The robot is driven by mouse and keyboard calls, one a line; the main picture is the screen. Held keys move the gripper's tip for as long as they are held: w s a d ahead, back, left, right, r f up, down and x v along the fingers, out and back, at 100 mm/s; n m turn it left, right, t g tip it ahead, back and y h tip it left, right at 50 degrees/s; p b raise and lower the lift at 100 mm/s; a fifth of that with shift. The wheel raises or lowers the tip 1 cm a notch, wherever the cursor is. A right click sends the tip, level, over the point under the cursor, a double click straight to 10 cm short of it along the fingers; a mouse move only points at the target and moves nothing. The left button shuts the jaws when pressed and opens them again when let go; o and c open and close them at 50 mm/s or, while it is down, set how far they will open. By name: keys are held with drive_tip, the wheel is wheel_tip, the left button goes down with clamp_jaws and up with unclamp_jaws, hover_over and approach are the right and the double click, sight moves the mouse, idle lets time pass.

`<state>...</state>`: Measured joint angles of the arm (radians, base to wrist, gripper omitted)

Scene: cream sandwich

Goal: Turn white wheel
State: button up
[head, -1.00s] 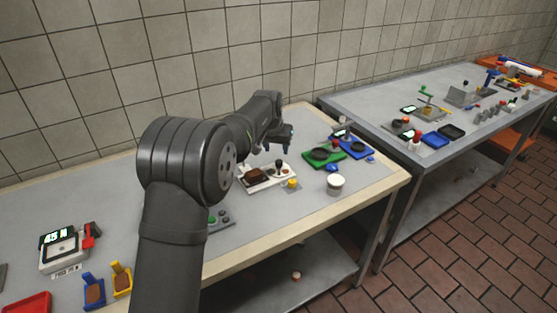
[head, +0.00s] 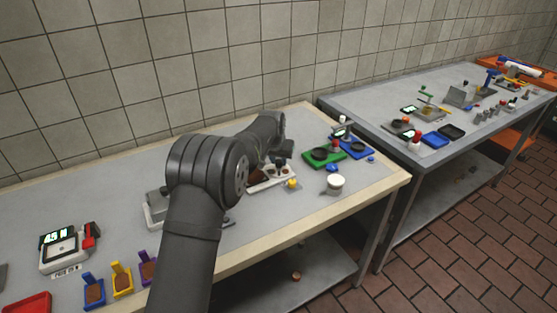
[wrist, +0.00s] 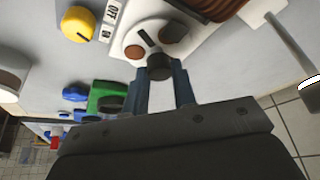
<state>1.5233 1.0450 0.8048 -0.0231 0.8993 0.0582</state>
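The white wheel (wrist: 140,38) is a disc with brown round spots and a dark bar on it, set on a white base (wrist: 202,45) in the wrist view. A dark round knob (wrist: 158,66) shows at its near edge. My gripper (wrist: 163,70) has its two blue-grey fingers on either side of this knob, close to it. I cannot tell whether they press on it. In the head view the white base (head: 270,180) lies beside the arm's end, and my gripper (head: 284,156) is over it, with its fingers mostly hidden.
A yellow knob (wrist: 78,25) with OFF and ON labels is close by. A green block (head: 322,156), a blue tray (head: 358,150) and a white round piece (head: 335,182) stand to the right. A scale (head: 67,248) and small coloured holders are at the left. A second table stands beyond.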

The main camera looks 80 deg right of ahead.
drive_tip(key=shift+c, duration=1.2)
drive_tip(key=shift+m, duration=0.3)
drive_tip(key=m+g, duration=0.1)
drive_tip(key=m, duration=0.2)
drive_tip(key=shift+w+g, duration=0.15)
drive_tip(key=shift+g, duration=0.15)
drive_tip(key=m+g+y, duration=0.1)
drive_tip(key=m, duration=0.2)
drive_tip(key=m+g, duration=0.1)
drive_tip(key=m, duration=0.3)
drive_tip(key=shift+w+d+y, duration=0.15)
drive_tip(key=shift+y, duration=0.25)
drive_tip(key=shift+m, duration=0.3)
drive_tip(key=o, duration=1)
